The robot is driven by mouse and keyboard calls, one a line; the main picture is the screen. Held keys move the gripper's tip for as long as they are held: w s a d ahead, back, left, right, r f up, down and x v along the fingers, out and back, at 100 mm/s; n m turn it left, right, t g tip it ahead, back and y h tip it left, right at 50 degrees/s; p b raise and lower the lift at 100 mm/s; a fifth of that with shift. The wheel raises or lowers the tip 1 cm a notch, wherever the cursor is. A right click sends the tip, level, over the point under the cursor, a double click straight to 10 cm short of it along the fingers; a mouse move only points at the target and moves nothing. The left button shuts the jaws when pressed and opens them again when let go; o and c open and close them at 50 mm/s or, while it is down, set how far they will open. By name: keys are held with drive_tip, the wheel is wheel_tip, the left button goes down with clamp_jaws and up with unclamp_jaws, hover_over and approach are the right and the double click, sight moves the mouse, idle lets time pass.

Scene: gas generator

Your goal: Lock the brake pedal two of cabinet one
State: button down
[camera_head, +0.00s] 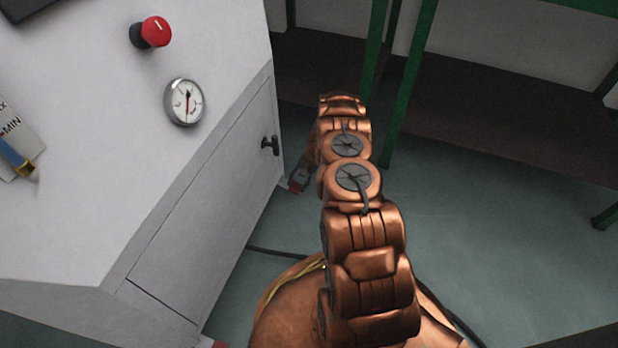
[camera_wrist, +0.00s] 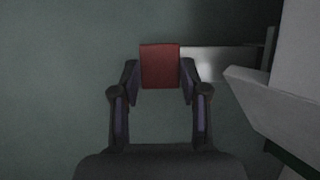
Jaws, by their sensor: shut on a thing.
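The white cabinet (camera_head: 190,210) stands at the left in the head view, with a door and a dark handle on its side face. A red brake pedal (camera_wrist: 160,66) shows in the wrist view between my gripper's fingertips. In the head view a small red pedal (camera_head: 296,187) is at the cabinet's lower far corner, partly hidden by my gripper. My gripper (camera_wrist: 160,86) is shut on the red pedal, one finger at each side. Another red pedal (camera_head: 220,344) is partly in view at the bottom edge, near the cabinet's near lower corner.
A red knob (camera_head: 156,31) and a round gauge (camera_head: 185,102) are on the cabinet's top panel. The door handle (camera_head: 270,145) sticks out near my arm. A green-legged table (camera_head: 405,85) stands behind. A dark cable lies on the floor. Free floor (camera_head: 500,230) is at the right.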

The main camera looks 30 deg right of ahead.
drive_tip(key=shift+f, duration=0.55)
drive_tip(key=c, duration=0.9)
unclamp_jaws()
drive_tip(key=shift+f, duration=0.1)
drive_tip(key=shift+o, duration=0.2)
drive_tip(key=shift+d+r, duration=0.35)
drive_tip(key=shift+r, duration=0.25)
drive_tip(key=v, duration=1)
drive_tip(key=shift+r, duration=0.4)
drive_tip(key=shift+d, duration=0.15)
